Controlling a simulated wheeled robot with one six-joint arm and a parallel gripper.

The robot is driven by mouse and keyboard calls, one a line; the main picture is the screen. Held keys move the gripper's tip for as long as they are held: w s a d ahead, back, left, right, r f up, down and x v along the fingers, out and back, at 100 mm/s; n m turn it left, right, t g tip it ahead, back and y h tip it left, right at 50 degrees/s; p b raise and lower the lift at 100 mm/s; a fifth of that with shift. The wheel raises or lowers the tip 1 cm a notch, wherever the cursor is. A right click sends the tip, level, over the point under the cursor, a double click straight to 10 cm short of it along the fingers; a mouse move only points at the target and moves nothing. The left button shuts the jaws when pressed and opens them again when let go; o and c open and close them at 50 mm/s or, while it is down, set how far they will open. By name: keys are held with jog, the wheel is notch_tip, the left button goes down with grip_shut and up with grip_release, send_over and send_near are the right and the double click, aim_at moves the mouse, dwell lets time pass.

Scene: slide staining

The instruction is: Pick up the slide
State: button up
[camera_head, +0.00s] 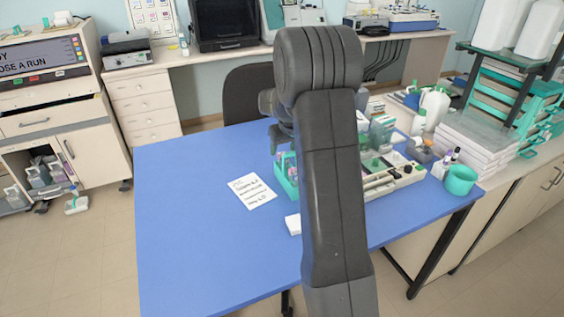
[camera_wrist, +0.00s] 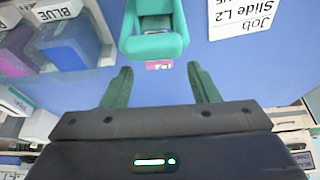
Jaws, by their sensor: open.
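In the wrist view, a small pink label edge with dark print (camera_wrist: 158,65), which looks like the end of the slide, shows at the near edge of a teal holder (camera_wrist: 155,45). The rest of the slide is hidden or too small to tell. My gripper (camera_wrist: 161,72) is open, with its two dark green fingers apart on either side of the pink edge and nothing visibly between them. I cannot tell the height gap.
A white job card (camera_head: 251,191) lies on the blue table (camera_head: 190,220). A teal rack (camera_head: 287,175) stands beside my arm. In the wrist view, a tub marked BLUE (camera_wrist: 68,45) is at left. A teal cup (camera_head: 460,180) stands at right. The table's left side is clear.

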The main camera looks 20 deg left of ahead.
jog(key=x, duration=0.2)
jog(key=shift+w+f, duration=0.1)
jog(key=shift+f, duration=0.1)
jog(key=shift+c, duration=0.4)
grip_shut()
